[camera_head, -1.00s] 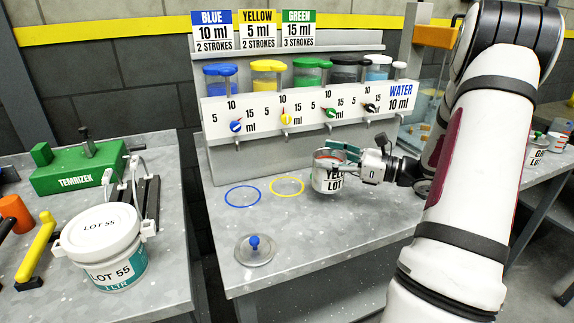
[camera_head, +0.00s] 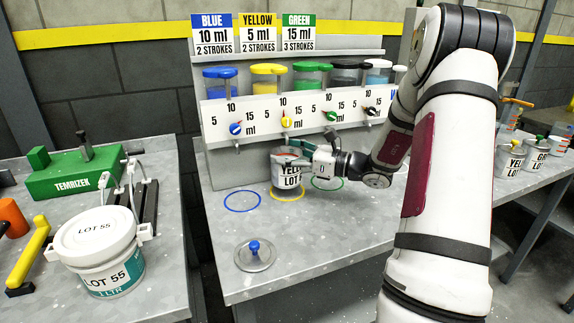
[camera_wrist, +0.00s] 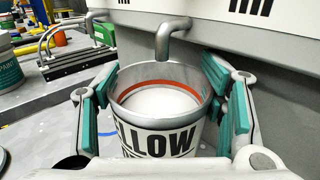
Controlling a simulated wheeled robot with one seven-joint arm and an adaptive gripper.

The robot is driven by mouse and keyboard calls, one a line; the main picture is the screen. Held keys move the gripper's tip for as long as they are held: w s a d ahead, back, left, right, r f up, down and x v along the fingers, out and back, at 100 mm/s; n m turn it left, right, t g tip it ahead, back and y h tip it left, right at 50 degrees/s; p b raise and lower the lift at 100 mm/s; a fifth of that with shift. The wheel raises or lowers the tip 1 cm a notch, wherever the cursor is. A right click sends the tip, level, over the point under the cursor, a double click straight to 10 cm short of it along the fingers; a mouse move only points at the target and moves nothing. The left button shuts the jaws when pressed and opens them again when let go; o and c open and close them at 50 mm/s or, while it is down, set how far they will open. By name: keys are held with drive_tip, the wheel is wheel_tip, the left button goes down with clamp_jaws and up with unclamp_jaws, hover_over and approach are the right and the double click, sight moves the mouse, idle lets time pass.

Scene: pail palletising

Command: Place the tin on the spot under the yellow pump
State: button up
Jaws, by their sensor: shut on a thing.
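The tin (camera_head: 286,184) is a small open metal can with a white label reading "YELLOW LOT". My gripper (camera_head: 288,160) is shut around it from the right, and the green finger pads flank it in the wrist view (camera_wrist: 163,110). The tin is upright over the yellow ring (camera_head: 290,196) on the bench, below the yellow pump (camera_head: 286,121). I cannot tell whether its base touches the bench. In the wrist view a metal spout (camera_wrist: 168,42) hangs just behind the tin's rim. The tin holds white content with an orange band inside the wall.
The blue ring (camera_head: 242,210) is to the left and the green ring (camera_head: 327,188) to the right, partly behind my gripper. A clear lid with a blue knob (camera_head: 255,250) lies in front. Other tins (camera_head: 509,160) stand on the right bench.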

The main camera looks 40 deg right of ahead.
drive_tip(key=shift+d+f+b, duration=0.1)
drive_tip(key=shift+f+b, duration=0.3)
drive_tip(key=shift+f, duration=1.05)
drive_tip(key=shift+f, duration=0.15)
drive_tip(key=o, duration=1.9)
drive_tip(key=shift+s, duration=0.1)
drive_tip(key=shift+o, duration=0.2)
